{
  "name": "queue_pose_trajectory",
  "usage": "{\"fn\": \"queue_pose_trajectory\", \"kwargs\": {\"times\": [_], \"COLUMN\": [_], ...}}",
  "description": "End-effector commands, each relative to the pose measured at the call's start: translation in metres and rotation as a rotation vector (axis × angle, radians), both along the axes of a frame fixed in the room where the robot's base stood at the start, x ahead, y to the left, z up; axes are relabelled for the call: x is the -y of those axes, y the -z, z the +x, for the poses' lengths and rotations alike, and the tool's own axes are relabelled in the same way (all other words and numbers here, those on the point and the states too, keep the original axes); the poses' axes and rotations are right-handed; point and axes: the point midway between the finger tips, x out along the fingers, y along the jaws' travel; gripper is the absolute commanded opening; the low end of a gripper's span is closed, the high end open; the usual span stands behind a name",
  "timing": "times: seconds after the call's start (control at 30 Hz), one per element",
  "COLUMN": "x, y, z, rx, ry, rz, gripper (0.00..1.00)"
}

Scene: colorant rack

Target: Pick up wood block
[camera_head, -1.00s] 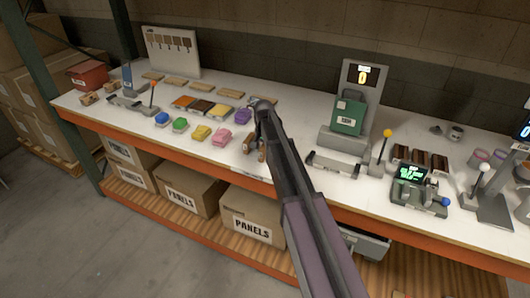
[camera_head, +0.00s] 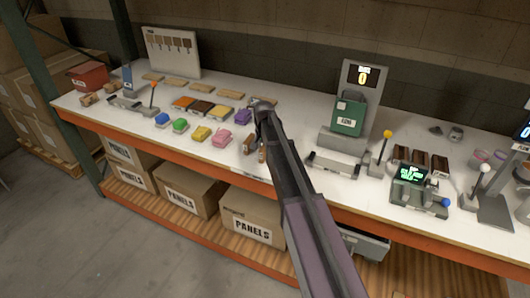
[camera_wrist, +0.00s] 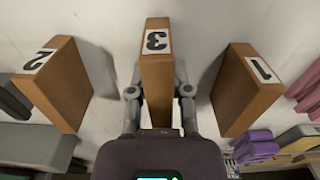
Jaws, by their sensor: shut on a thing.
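In the wrist view, three brown wood blocks stand side by side with number labels on their tops. The block marked 3 (camera_wrist: 157,75) is in the middle, between the two fingers of my gripper (camera_wrist: 159,92), which is shut on it. The block marked 2 (camera_wrist: 57,83) stands apart on the left, and the block marked 1 (camera_wrist: 245,88) on the right. In the head view, my gripper (camera_head: 254,140) is low at the white worktop, with part of a block (camera_head: 262,153) beside it. My arm hides most of the blocks there.
Left of my arm on the worktop (camera_head: 110,123) lie several coloured pieces, including a pink one (camera_head: 221,138) and a purple one (camera_head: 243,116). A green device (camera_head: 347,117) and a lever with a yellow knob (camera_head: 387,134) stand to the right.

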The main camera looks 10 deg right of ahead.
Motion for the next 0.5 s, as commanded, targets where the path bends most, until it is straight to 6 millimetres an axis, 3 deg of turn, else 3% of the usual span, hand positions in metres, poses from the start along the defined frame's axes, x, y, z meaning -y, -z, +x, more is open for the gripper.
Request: {"fn": "queue_pose_trajectory", "kwargs": {"times": [0.5], "x": [0.000], "y": [-0.019], "z": [0.000], "rx": [0.000], "ry": [0.000], "rz": [0.000], "gripper": [0.00]}}
